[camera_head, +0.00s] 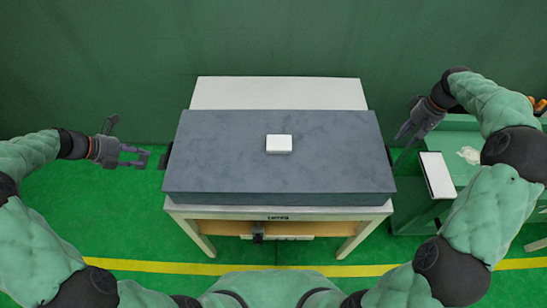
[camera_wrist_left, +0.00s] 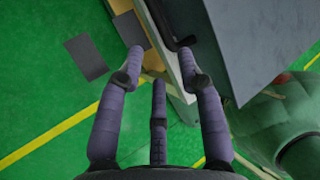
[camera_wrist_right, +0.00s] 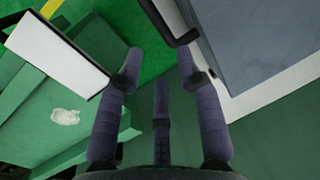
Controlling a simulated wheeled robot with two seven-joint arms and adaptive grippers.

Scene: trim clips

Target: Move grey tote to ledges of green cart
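The grey tote (camera_head: 230,165), a wide flat-topped grey box, rests on a white table (camera_head: 280,93). A black handle (camera_wrist_left: 182,40) sticks out of its left side; another handle (camera_wrist_right: 184,38) is on its right side. My left gripper (camera_head: 136,157) is open and empty, just left of the left handle and apart from it. My right gripper (camera_head: 407,130) is open beside the tote's right side, near the right handle, with nothing between its fingers. The green cart (camera_head: 460,140) stands to the right of the table; my right arm hides part of it.
A small white block (camera_head: 279,144) lies on the tote's top. A white panel (camera_head: 437,174) lies on the cart's left edge, with a pale patch (camera_head: 469,155) on the green surface beside it. A green wall is behind the table. Green floor (camera_head: 110,215) is clear at left.

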